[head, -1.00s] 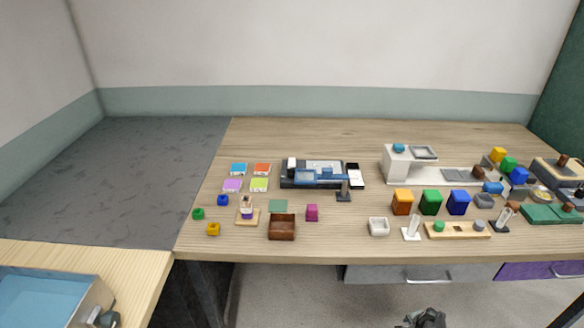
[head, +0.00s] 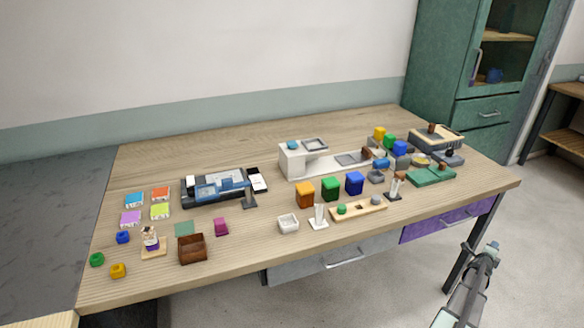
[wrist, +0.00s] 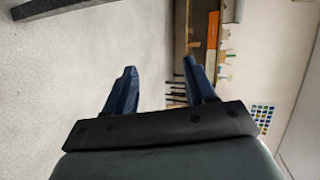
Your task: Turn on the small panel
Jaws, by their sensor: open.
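A small white and black flat piece (head: 257,180) lies at the right end of a dark tray-like device (head: 190,197) with blue parts, on the left half of the wooden table. It may be the small panel; at this size I cannot tell, and no lit sign shows on it. My gripper (head: 492,247) is off the table's right front, beyond the table edge and far from that device. In the wrist view my gripper (wrist: 159,66) has its two dark blue fingers apart with nothing between them. The panel cannot be made out in the wrist view.
The table (head: 160,165) holds many small things: coloured tiles, a brown box (head: 192,249), orange, green and blue bins (head: 331,188), and a white machine (head: 292,161). A purple drawer (head: 440,222) is under the right side. A green cabinet (head: 440,75) stands behind. Bare floor lies at right.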

